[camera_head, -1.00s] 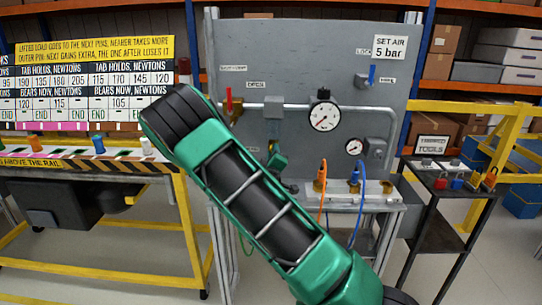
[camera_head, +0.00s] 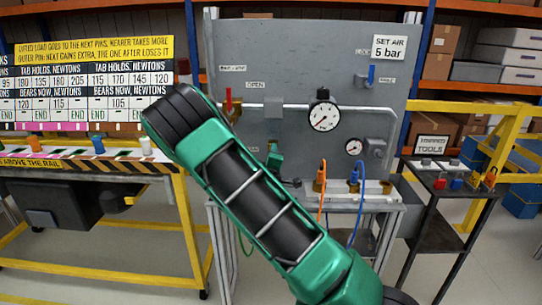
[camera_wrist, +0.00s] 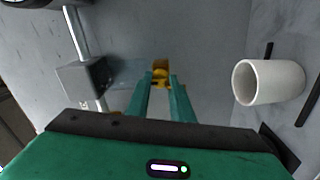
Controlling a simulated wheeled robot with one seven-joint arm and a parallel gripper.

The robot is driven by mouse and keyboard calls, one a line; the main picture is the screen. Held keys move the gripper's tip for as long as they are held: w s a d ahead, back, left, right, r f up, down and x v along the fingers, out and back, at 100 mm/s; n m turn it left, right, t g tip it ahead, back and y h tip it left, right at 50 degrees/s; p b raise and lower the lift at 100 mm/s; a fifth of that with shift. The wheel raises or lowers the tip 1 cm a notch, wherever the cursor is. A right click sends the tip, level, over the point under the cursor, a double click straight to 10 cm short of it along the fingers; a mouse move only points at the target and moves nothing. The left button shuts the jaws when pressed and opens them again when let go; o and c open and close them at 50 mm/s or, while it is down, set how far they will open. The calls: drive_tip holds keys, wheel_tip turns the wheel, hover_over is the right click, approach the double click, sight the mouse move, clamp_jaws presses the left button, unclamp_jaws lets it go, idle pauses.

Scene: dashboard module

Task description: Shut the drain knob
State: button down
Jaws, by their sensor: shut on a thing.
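The small brass-yellow knob (camera_wrist: 160,70) shows in the wrist view close to the grey panel. My gripper (camera_wrist: 159,82) has its two teal fingers drawn together at the knob, shut on it. The fingertips hide part of the knob, and how far it is turned cannot be told. In the head view my gripper (camera_head: 274,157) is in front of the lower left part of the panel (camera_head: 240,45), below a grey box on the pipe. The knob cannot be made out in that view, and my arm covers part of the area.
A white cylinder (camera_wrist: 268,82) is right of my gripper in the wrist view. A grey box (camera_wrist: 84,83) with a pipe is at left. The panel carries a red-handled valve (camera_head: 229,100), a large gauge (camera_head: 323,116) and a blue lever (camera_head: 371,74). Hoses stand lower right.

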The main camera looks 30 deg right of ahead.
drive_tip(key=shift+w+a, duration=0.15)
drive_tip(key=shift+a, duration=0.1)
drive_tip(key=c, duration=1.7)
unclamp_jaws()
drive_tip(key=shift+o, duration=0.7)
drive_tip(key=shift+d, duration=0.15)
drive_tip(key=v, duration=1)
drive_tip(key=shift+s+a+f, duration=0.15)
drive_tip(key=shift+s+a, duration=0.05)
drive_tip(key=shift+s, duration=0.1)
